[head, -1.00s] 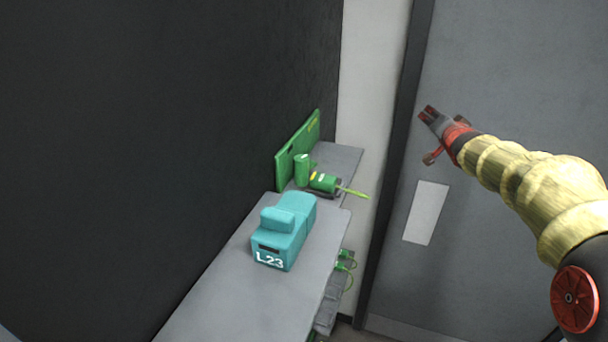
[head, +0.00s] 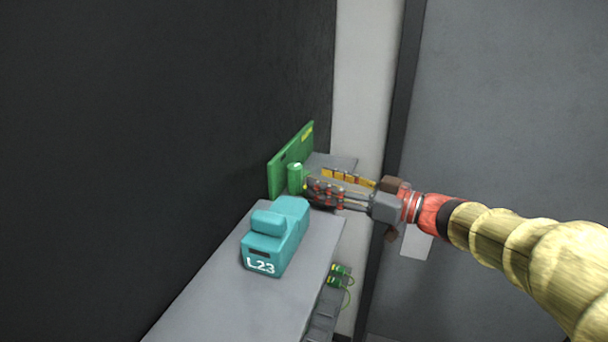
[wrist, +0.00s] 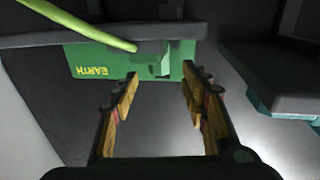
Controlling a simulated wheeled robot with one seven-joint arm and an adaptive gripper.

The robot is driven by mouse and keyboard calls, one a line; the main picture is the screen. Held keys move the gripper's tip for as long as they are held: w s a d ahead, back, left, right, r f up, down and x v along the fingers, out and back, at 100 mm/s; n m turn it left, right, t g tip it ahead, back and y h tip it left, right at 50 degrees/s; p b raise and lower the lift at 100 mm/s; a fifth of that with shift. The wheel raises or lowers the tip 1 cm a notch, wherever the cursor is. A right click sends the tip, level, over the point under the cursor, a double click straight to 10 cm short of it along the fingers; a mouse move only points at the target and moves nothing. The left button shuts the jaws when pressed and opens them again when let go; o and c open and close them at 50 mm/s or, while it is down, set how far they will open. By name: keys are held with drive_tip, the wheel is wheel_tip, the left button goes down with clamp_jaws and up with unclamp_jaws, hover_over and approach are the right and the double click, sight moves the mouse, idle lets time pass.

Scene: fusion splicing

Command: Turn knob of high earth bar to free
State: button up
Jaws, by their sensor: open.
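The high earth bar (head: 296,180) stands on the shelf's far part, in front of a green panel (head: 290,155). Its upright green cylinder shows in the head view, but my gripper hides most of its lower body. In the wrist view the green panel (wrist: 95,68) reads EARTH upside down, with a yellow-green cable (wrist: 75,22) crossing at top left. My gripper (head: 309,191) reaches in from the right, its fingertips close beside the green cylinder; contact cannot be told. The wrist view shows its jaws (wrist: 160,88) apart with nothing between them. I cannot make out the knob's setting.
A teal block marked L23 (head: 268,252) stands on the grey shelf (head: 215,300), nearer than my gripper. More green fittings with cables (head: 340,276) sit lower, below the shelf's right edge. A dark wall (head: 170,120) bounds the left side; a grey door (head: 510,110) is at right.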

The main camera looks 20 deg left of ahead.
sight(302, 174)
drive_tip(key=shift+p+x, duration=0.4)
drive_tip(key=shift+x, duration=2.35)
drive_tip(key=shift+c, duration=1.4)
drive_tip(key=c, duration=0.7)
drive_tip(key=shift+w, duration=0.1)
drive_tip(key=shift+c, duration=0.9)
